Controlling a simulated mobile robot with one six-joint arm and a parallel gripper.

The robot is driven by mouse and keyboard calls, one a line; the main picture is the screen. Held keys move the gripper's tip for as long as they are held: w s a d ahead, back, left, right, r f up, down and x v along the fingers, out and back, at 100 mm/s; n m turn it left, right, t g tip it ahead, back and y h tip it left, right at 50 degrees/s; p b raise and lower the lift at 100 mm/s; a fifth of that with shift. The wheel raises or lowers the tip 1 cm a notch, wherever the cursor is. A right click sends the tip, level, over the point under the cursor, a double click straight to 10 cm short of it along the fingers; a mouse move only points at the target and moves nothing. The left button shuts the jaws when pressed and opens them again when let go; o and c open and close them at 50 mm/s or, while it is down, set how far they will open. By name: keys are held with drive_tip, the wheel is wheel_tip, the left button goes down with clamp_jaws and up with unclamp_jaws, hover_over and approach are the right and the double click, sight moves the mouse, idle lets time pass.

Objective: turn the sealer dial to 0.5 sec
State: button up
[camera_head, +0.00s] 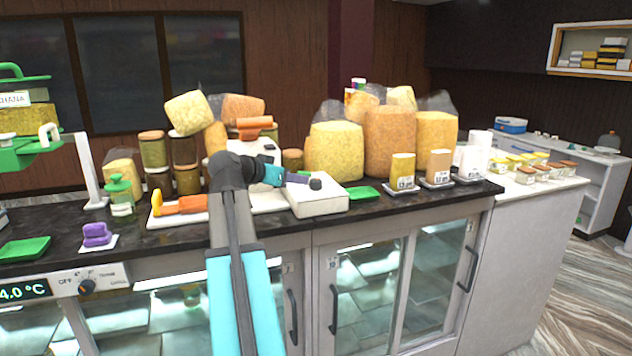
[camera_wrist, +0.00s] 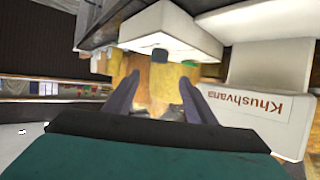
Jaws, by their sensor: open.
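A low white box (camera_head: 322,203), which looks like the sealer, stands on the dark counter right of the middle. A small dark knob (camera_head: 315,184), apparently its dial, shows just beyond my fingertips. In the wrist view the knob (camera_wrist: 160,54) stands out from the white box (camera_wrist: 178,32), ahead of my fingers and roughly centred between them. My gripper (camera_head: 300,180) is open and empty; in the wrist view the fingers of my gripper (camera_wrist: 160,84) are spread, with a gap to the knob. I cannot read any dial marks or its setting.
A white housing marked Khushvana (camera_wrist: 262,95) is close on the right in the wrist view. Orange-handled equipment (camera_head: 180,206) lies left of my arm. A green tray (camera_head: 362,193) and big bags of snacks (camera_head: 390,140) are right of and behind the box.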

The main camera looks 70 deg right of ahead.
sight(315, 180)
drive_tip(key=shift+d, duration=0.15)
drive_tip(key=p+x, duration=0.4)
drive_tip(key=x, duration=0.8)
drive_tip(key=shift+s+p, duration=0.15)
drive_tip(key=shift+p, duration=0.25)
drive_tip(key=shift+p+x, duration=0.3)
drive_tip(key=shift+x, duration=0.6)
drive_tip(key=shift+s+f, duration=0.1)
drive_tip(key=c, duration=1)
drive_tip(key=shift+c, duration=0.2)
